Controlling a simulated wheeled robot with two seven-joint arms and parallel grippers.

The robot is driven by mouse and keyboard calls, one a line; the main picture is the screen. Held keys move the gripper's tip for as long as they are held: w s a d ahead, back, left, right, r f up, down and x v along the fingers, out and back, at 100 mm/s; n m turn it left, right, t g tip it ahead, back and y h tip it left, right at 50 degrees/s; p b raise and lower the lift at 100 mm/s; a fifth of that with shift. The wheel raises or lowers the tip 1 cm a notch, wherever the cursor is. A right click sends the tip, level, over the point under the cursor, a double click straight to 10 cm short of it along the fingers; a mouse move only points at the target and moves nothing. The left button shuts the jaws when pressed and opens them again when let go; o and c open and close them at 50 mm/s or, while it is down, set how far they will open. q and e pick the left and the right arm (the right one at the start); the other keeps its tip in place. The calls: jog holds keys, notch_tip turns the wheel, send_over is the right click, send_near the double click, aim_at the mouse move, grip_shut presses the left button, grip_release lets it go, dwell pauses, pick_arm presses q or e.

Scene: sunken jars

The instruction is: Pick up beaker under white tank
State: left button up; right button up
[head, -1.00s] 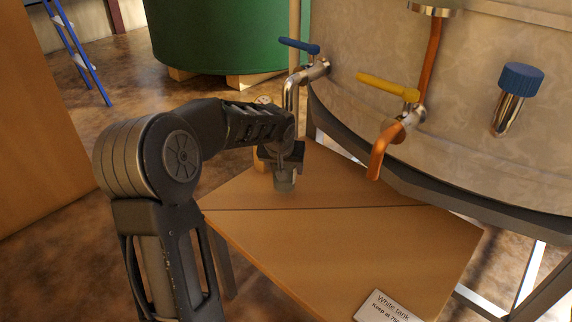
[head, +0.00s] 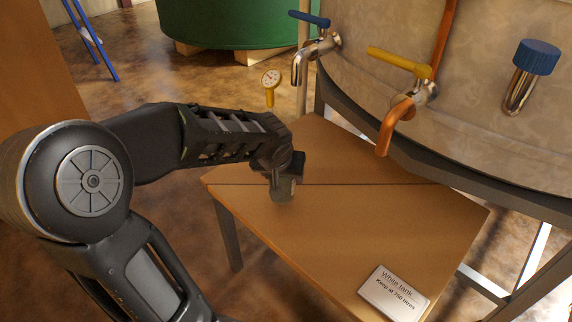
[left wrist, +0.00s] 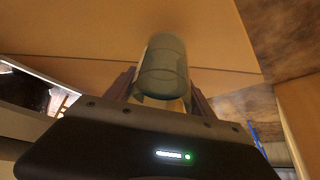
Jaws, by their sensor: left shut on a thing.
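A small clear glass beaker (head: 284,190) is in my left gripper (head: 286,178), over the wooden table (head: 350,235) in front of the white tank (head: 455,110). In the left wrist view the beaker (left wrist: 163,62) stands out between the two fingers of my left gripper (left wrist: 160,95), which is shut on it. I cannot tell whether its base touches the tabletop. My right gripper is not in view.
A blue-handled tap (head: 316,48) and a yellow-handled tap with a copper spout (head: 398,115) jut from the tank. A sign (head: 394,292) lies on the table's front right. A yellow-stemmed gauge (head: 270,82) shows behind my arm. Most of the tabletop is clear.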

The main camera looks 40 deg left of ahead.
aim_at(280, 202)
pick_arm(q)
jog(key=shift+s+d, duration=0.45)
jog(key=shift+s, duration=0.35)
jog(key=shift+s+d, duration=0.4)
jog(key=shift+s, duration=0.35)
jog(key=shift+r, duration=0.1)
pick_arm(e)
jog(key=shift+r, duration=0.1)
